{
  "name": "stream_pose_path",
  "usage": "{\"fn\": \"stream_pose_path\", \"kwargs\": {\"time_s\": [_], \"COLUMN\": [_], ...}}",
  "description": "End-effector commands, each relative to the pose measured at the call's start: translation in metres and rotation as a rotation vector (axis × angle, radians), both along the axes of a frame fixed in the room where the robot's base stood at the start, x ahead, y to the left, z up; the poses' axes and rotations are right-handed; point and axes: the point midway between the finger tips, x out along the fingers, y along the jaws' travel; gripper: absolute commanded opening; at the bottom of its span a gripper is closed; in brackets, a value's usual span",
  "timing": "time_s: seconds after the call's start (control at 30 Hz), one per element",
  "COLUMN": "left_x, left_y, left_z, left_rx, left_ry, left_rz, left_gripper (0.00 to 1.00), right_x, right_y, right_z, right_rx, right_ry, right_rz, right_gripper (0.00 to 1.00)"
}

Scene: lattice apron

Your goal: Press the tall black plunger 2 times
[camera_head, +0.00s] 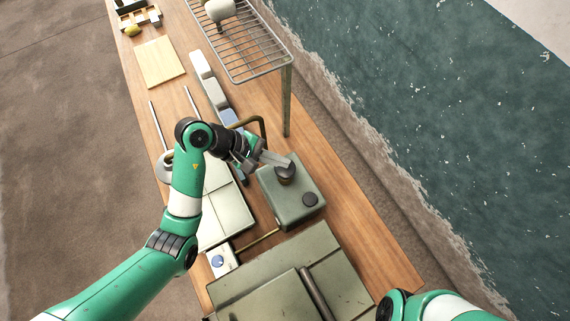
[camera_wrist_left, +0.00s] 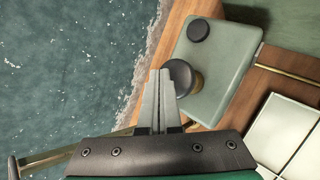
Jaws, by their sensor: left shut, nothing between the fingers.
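The tall black plunger (camera_head: 285,174) stands on a grey-green box (camera_head: 288,208). It has a dark round cap on a brassy stem, and it also shows in the left wrist view (camera_wrist_left: 181,76). A shorter black knob (camera_head: 310,199) sits on the same box, and it shows near the top of the left wrist view (camera_wrist_left: 198,30). My left gripper (camera_head: 288,163) is shut and empty, with its fingertips beside or over the cap's edge. I cannot tell whether they touch it. My right gripper is out of view; only a bit of my right arm shows at the bottom.
A wire rack (camera_head: 240,45) on posts stands behind. White tiles (camera_head: 222,212) lie left of the box, and a large grey-green case (camera_head: 270,284) is in front. A small white block with a blue dial (camera_head: 221,261) sits at the near left. Bare wood lies right of the box.

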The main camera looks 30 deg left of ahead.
Motion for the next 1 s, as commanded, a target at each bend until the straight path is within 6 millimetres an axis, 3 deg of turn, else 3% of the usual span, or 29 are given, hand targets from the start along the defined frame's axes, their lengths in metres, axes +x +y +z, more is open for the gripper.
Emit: {"fn": "stream_pose_path", "kwargs": {"time_s": [0.17, 0.6, 1.0], "left_x": [0.000, 0.000, 0.000], "left_y": [0.000, 0.000, 0.000], "left_z": [0.005, 0.049, 0.050], "left_rx": [0.000, 0.000, 0.000], "left_ry": [-0.001, -0.002, -0.001], "left_rz": [0.000, 0.000, 0.000], "left_gripper": [0.00, 0.00, 0.00], "right_x": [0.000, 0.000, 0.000], "right_y": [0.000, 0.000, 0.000], "right_z": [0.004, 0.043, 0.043], "right_rx": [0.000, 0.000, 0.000], "right_ry": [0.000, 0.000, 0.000], "right_rz": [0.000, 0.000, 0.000], "right_gripper": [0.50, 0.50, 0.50]}}
